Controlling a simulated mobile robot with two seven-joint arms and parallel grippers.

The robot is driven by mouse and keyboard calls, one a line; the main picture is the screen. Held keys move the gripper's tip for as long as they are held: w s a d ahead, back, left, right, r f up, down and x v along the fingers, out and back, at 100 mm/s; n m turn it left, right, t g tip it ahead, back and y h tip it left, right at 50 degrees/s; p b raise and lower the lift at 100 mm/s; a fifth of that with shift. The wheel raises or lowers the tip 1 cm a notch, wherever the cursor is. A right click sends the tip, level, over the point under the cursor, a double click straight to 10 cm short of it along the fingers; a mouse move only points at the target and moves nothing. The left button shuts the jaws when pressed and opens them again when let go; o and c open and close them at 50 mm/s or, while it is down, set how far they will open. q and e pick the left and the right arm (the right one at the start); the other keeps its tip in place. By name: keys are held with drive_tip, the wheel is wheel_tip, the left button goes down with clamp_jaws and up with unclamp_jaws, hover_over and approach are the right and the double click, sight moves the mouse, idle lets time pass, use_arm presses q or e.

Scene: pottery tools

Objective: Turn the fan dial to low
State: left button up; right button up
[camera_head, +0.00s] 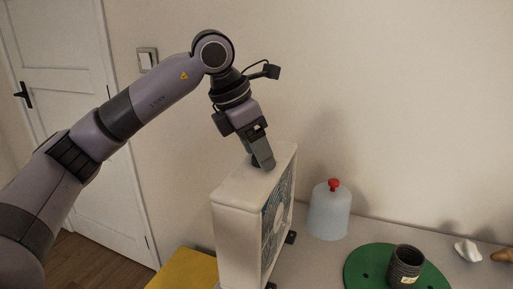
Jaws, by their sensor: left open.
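A white box fan (240,237) stands upright on the table, with its grille (276,222) facing right. My left gripper (263,165) points down at the top of the fan, toward its far end. A dark round dial (257,161) sits on the fan's top, right at the fingertips and mostly covered by them. The gripper is open; whether its fingers touch the dial cannot be made out. The dial's setting is not readable. My right gripper is out of view.
A dark ribbed cup (405,266) stands on a green round mat (362,265). A yellow surface (188,271) lies left of the fan. The wall is close behind.

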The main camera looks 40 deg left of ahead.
use_arm(q)
drive_tip(key=c, duration=1)
drive_tip(key=shift+c, duration=0.2)
